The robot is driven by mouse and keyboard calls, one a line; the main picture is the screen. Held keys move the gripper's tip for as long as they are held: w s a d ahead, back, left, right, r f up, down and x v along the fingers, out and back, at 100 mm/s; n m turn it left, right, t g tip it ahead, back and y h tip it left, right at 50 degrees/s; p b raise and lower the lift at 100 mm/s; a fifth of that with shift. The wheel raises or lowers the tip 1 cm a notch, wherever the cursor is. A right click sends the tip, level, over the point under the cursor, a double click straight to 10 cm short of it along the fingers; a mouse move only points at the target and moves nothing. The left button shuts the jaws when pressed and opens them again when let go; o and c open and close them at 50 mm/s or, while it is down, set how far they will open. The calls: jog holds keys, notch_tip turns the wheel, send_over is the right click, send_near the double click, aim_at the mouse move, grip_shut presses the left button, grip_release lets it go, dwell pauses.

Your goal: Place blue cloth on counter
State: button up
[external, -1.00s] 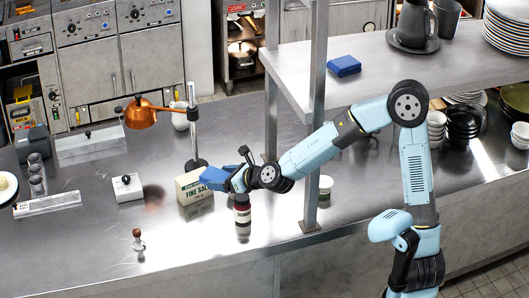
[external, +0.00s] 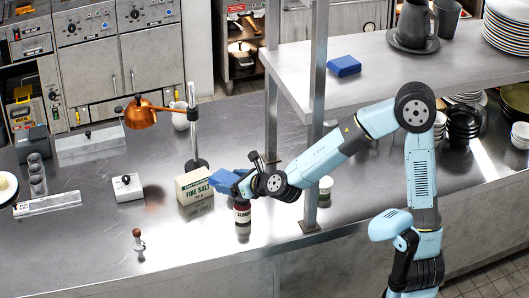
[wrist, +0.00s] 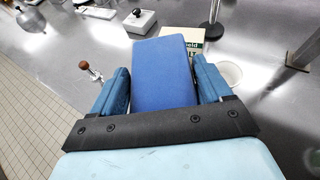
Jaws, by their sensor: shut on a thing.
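A blue folded cloth (external: 225,181) is held in my gripper (external: 238,182) above the steel counter (external: 100,240). In the wrist view the cloth (wrist: 163,72) sits between the two blue fingers of my gripper (wrist: 160,88), which are shut on it. The cloth is raised above the counter, close to the front of the fine salt box and over a jar with a red label. A second blue folded cloth (external: 344,66) lies on the raised shelf at the back right.
The fine salt box (external: 194,186), the red-labelled jar (external: 242,213) and a copper lamp (external: 142,114) stand near my gripper. A metal post (external: 312,150) rises beside my arm. The counter's front left is mostly clear around a small wooden-topped shaker (external: 138,239).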

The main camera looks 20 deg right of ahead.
jog(key=s+d+r+m+t+h, duration=0.1)
jog(key=s+d+r+m+h, duration=0.15)
jog(key=s+d, duration=0.35)
jog(key=s+d+r+m+t+h, duration=0.1)
jog(key=s+d+r+m+h, duration=0.15)
jog(key=s+d, duration=0.4)
jog(key=s+d+r+m+h, duration=0.2)
jog(key=d+m+h, duration=0.1)
jog(key=d, duration=0.4)
jog(key=s+d+r+m+h, duration=0.3)
jog(key=d+h, duration=0.1)
jog(key=d, duration=0.3)
jog(key=w+d+f+m+g+h, duration=0.3)
jog(key=w+d+f, duration=0.1)
jog(key=w+d, duration=0.55)
jog(key=w+d+f+m+g+h, duration=0.25)
jog(key=w+d+f, duration=0.25)
jog(key=w+d, duration=0.45)
jog(key=d+f+m+g+h, duration=0.15)
jog(key=d+f, duration=0.45)
jog(key=d, duration=0.7)
jog(key=d+f+m+g+h, duration=0.15)
jog(key=d+f, duration=0.45)
jog(key=d, duration=0.7)
jog(key=shift+m+y, duration=0.35)
jog(key=shift+a+f, duration=0.15)
jog(key=shift+f, duration=1.6)
jog(key=shift+a+f, duration=0.1)
jog(key=shift+f, duration=1.6)
jog(key=shift+f, duration=0.5)
